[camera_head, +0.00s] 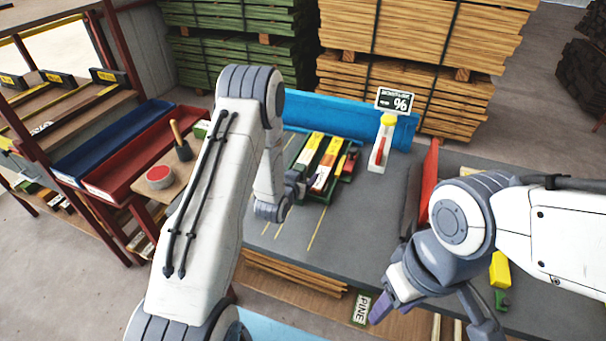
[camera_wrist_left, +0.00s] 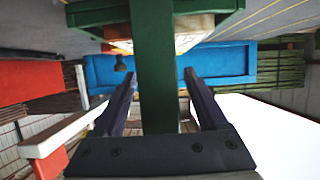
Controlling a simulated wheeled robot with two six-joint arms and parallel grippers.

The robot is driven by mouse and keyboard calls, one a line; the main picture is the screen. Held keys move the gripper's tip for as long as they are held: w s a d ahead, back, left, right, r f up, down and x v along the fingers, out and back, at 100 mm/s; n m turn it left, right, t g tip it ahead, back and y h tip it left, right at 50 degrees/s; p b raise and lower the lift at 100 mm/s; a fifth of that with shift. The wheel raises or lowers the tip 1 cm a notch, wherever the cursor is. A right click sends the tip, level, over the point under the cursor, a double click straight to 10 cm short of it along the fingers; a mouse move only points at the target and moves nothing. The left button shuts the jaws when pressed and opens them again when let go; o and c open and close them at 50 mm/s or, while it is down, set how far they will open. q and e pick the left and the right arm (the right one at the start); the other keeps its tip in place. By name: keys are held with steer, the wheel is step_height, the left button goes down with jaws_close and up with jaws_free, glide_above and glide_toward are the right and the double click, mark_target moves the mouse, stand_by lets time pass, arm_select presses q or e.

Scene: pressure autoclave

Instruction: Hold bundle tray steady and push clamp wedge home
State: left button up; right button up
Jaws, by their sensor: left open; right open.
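The bundle tray (camera_head: 352,172) is green and holds several yellow, orange and red-marked wood pieces on the grey bench. My left gripper (camera_head: 297,188) is at its near-left end. In the left wrist view, a green bar of the tray (camera_wrist_left: 157,85) runs between the two dark, spread fingers of my left gripper (camera_wrist_left: 160,76); I cannot tell whether either touches it. My right gripper (camera_head: 430,318) is open and empty at the lower right, over the bench's near edge and apart from the tray. I cannot clearly pick out the clamp wedge.
A moisture meter stand (camera_head: 381,148) with a sign is right of the tray. A blue bin (camera_head: 345,119) lies behind it. A red upright panel (camera_head: 429,180) and a yellow-and-green item (camera_head: 500,270) are near my right arm. Bare bench (camera_head: 345,235) lies in front of the tray.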

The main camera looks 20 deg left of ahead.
arm_select(q)
jaws_close()
stand_by(1.4)
